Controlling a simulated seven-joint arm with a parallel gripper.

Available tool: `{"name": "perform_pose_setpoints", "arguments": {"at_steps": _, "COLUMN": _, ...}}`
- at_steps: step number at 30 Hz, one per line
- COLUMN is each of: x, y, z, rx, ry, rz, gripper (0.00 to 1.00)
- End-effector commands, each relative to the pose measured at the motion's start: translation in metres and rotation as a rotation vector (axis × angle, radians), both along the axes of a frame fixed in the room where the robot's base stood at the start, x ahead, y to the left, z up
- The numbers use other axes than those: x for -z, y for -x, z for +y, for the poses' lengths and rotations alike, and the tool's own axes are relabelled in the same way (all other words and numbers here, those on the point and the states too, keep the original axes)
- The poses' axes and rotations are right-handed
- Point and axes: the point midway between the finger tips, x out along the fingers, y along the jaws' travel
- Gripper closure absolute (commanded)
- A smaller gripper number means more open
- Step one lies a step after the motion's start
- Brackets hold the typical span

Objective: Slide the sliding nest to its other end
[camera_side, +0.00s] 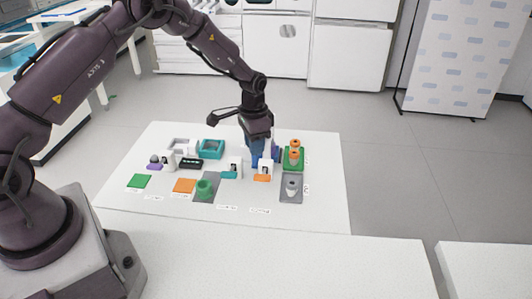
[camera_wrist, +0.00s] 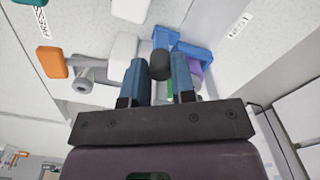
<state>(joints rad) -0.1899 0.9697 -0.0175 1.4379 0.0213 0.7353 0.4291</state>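My gripper (camera_side: 262,158) is low over the right part of the white board, its blue fingers pointing down. In the wrist view my gripper (camera_wrist: 158,72) has its two fingers apart, with a dark cylinder (camera_wrist: 160,66) between the tips. I cannot tell whether the fingers touch it. Blue blocks (camera_wrist: 165,38) and a purple piece lie just beyond. A green round holder (camera_side: 205,187) stands on a grey plate (camera_side: 213,178), and a grey holder (camera_side: 291,187) stands on another grey plate at the right.
An orange-topped pair of cylinders (camera_side: 294,154) on a green base is right of my gripper. A teal box (camera_side: 211,148) and a black rack (camera_side: 191,163) are left. The board's front strip is mostly clear.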

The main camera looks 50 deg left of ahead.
Motion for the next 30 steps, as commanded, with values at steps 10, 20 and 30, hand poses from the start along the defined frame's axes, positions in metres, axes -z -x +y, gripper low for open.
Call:
{"name": "perform_pose_setpoints", "arguments": {"at_steps": 10, "x": -0.001, "y": 0.013, "z": 0.016, "rx": -0.008, "ry": -0.003, "rz": -0.002, "gripper": 0.94}}
{"name": "perform_pose_setpoints", "arguments": {"at_steps": 20, "x": -0.001, "y": 0.026, "z": 0.031, "rx": -0.009, "ry": -0.005, "rz": -0.005, "gripper": 0.94}}
{"name": "perform_pose_setpoints", "arguments": {"at_steps": 30, "x": -0.001, "y": 0.040, "z": 0.046, "rx": -0.009, "ry": -0.006, "rz": -0.007, "gripper": 0.94}}
